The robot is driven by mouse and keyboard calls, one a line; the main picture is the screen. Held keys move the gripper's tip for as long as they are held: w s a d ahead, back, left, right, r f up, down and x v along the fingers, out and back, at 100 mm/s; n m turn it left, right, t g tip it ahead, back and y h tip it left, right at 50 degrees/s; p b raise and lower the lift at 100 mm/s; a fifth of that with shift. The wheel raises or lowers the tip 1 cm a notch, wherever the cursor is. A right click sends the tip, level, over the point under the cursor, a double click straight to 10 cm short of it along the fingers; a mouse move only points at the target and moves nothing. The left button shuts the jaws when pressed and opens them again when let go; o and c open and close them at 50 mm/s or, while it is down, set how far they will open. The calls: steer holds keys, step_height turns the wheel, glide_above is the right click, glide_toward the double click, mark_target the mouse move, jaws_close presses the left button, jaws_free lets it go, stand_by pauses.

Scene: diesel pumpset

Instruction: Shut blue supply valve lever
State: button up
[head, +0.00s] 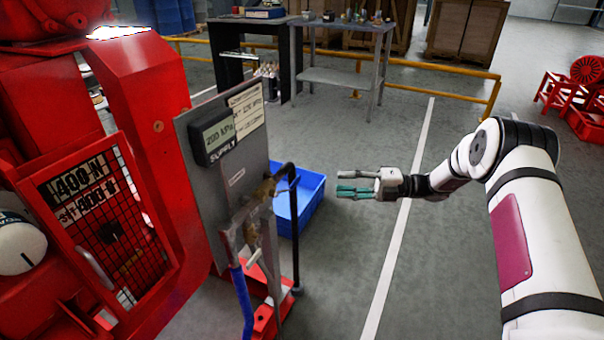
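A grey panel (230,180) stands at centre left, with a readout (217,139) showing 200 kPa above the word SUPPLY. Brass valve fittings (268,188) sit at the panel's right side, with more brass below.
A dark upright pipe (295,235) stands between the panel and my gripper. A blue crate (311,204) lies on the floor behind it. Red machinery (150,110) with a mesh guard fills the left. Floor around my gripper is clear; a yellow rail (430,65) runs behind.

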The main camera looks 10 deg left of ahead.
mark_target(298, 182)
steer(key=a, duration=0.4)
steer(key=a+b, duration=0.1)
steer(key=a, duration=0.4)
steer(key=a+b, duration=0.1)
steer(key=a, duration=0.3)
steer(key=shift+s+a, duration=0.3)
steer(key=shift+c, duration=0.3)
jaws_close()
